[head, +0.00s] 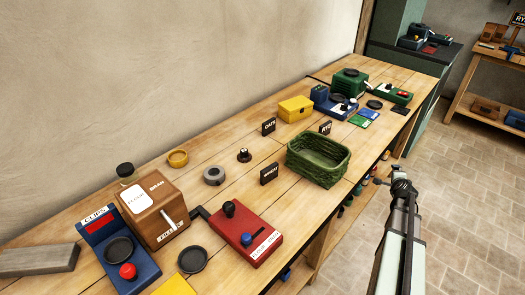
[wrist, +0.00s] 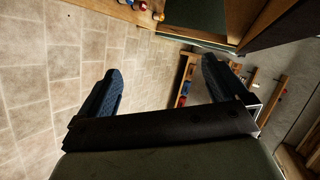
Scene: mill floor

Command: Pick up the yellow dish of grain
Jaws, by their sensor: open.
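A small round yellow dish (head: 178,158) sits on the wooden bench near the wall, left of centre in the head view. Its inside looks brownish, but it is too small to tell the contents. My gripper (wrist: 162,66) is open and empty in the wrist view, with two blue fingers wide apart over the tiled floor. In the head view my arm is off the bench's front edge at the right, well away from the dish. The dish is not in the wrist view.
A grey ring (head: 214,175), brown box (head: 155,212), red box (head: 245,232) and blue scale (head: 118,262) stand around the dish's end of the bench (head: 110,190). A green basket (head: 318,160) and yellow box (head: 295,109) are further right. The floor (head: 460,210) beside the bench is clear.

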